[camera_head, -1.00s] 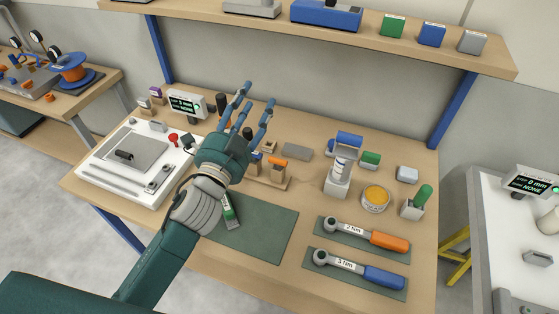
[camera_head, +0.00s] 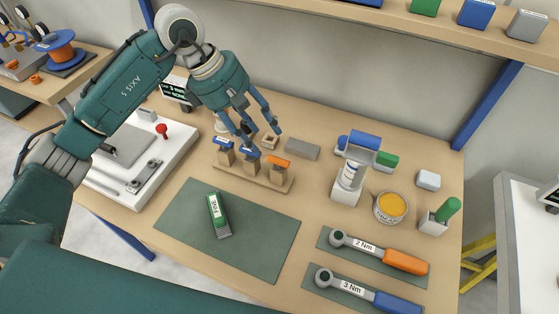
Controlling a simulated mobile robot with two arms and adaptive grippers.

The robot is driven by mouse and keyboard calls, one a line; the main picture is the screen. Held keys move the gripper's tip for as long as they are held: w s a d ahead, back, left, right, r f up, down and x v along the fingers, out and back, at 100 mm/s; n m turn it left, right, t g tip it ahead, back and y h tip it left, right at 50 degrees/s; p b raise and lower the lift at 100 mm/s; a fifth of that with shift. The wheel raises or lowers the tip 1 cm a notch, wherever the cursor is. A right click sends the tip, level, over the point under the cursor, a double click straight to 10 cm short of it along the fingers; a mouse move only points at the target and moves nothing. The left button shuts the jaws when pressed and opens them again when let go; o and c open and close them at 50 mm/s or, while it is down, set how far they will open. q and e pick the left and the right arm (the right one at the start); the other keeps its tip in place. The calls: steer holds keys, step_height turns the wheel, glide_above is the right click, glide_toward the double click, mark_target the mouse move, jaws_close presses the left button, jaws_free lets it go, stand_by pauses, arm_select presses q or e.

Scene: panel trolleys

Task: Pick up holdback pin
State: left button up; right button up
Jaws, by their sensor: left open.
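No part is clearly recognisable as the holdback pin. A wooden rack (camera_head: 233,175) holds three small blocks: a left blue-topped one (camera_head: 223,148), a middle blue-topped one (camera_head: 249,156) and an orange-topped one (camera_head: 279,163). My left gripper (camera_head: 259,128) points down over the back of this rack, fingers spread and open, with nothing between them. Its fingertips hang close to the middle blue-topped block; I cannot tell whether they touch it. The fingers partly hide the space behind the rack. My right gripper is out of view.
A green mat (camera_head: 177,222) with a green-and-grey device (camera_head: 218,215) lies in front of the rack. Two torque wrenches, orange-handled (camera_head: 405,262) and blue-handled (camera_head: 395,303), lie right. A white panel (camera_head: 178,150) with a red knob (camera_head: 162,130) stands left. An overhead shelf (camera_head: 420,28) crosses the back.

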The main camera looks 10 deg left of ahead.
mark_target(277, 158)
arm_select(q)
steer(key=p+x, duration=0.1)
steer(key=x, duration=0.3)
steer(key=shift+s+d, duration=0.1)
steer(key=shift+d+f, duration=0.1)
steer(key=shift+f, duration=0.15)
steer(key=p+x, duration=0.3)
steer(key=x, duration=0.2)
steer(key=shift+f, duration=0.2)
jaws_close()
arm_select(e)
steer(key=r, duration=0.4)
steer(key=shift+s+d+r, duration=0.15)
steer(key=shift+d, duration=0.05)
